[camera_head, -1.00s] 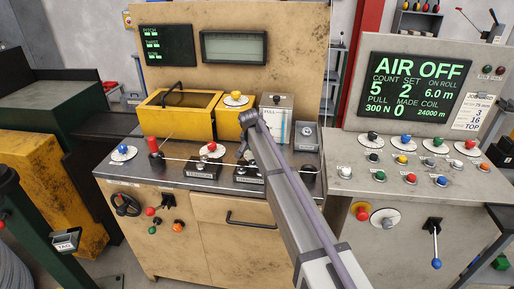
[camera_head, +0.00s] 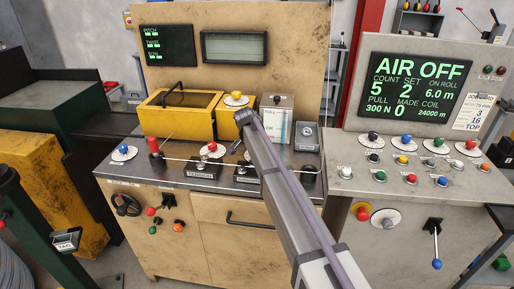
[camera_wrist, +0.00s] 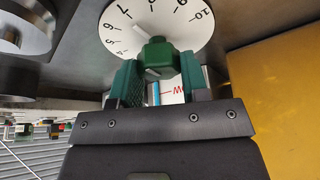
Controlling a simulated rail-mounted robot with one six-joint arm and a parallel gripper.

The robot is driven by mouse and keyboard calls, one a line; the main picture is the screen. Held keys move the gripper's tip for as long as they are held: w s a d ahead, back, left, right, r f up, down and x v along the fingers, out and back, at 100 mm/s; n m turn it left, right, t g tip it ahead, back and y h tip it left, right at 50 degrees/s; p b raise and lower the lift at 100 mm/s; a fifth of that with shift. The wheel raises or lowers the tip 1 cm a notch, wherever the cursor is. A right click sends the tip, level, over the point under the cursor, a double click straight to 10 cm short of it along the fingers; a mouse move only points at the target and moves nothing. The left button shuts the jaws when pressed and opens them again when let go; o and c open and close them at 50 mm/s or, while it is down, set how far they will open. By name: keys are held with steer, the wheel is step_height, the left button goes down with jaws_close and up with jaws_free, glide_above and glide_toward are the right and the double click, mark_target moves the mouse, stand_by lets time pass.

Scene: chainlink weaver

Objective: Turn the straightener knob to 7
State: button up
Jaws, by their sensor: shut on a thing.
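In the wrist view a green knob (camera_wrist: 157,52) stands on a round white dial (camera_wrist: 165,22) with black numbers; 5 to 10 show in part. A pale pointer mark lies on the upper left side of the knob, towards the 6 and 7; its exact reading is unclear. My gripper (camera_wrist: 158,70) is shut on the knob, with one green finger at each side. In the head view my arm covers the gripper and this knob.
A yellow panel (camera_wrist: 285,95) is close on the right in the wrist view. In the head view, a yellow box (camera_head: 180,103), a grey gauge box (camera_head: 277,118), a red knob (camera_head: 212,147) and small labelled blocks crowd the bench top (camera_head: 140,168).

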steer(key=o, duration=0.9)
steer(key=p+v, duration=1)
steer(key=shift+s+r, duration=0.15)
steer(key=shift+r, duration=0.15)
